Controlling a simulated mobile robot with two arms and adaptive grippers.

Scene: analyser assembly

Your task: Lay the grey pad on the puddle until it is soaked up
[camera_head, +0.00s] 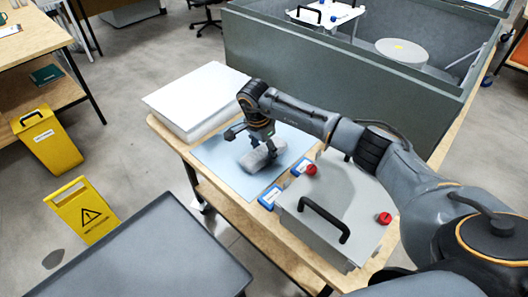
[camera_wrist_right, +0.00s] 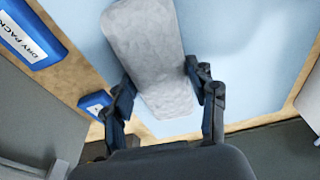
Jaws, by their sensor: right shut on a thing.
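The grey pad (camera_head: 254,160) is a pale, rounded slab over the light blue mat (camera_head: 215,152) on the wooden table. My right gripper (camera_head: 262,143) is shut on it from above. In the right wrist view the pad (camera_wrist_right: 148,55) sits between the two fingers of the right gripper (camera_wrist_right: 165,92), gripped near its closer end. I cannot tell whether the pad touches the mat. A small dark puddle (camera_head: 53,259) lies on the grey floor at the lower left, beside the yellow warning sign (camera_head: 82,210). My left gripper is not in view.
A grey case (camera_head: 335,222) with a black handle and red knobs stands right of the mat, with blue dry packs (camera_head: 269,197) at its edge. A white slab (camera_head: 195,97) lies behind left. A dark flat surface (camera_head: 155,255) fills the front, close to the puddle. A yellow bin (camera_head: 50,143) stands left.

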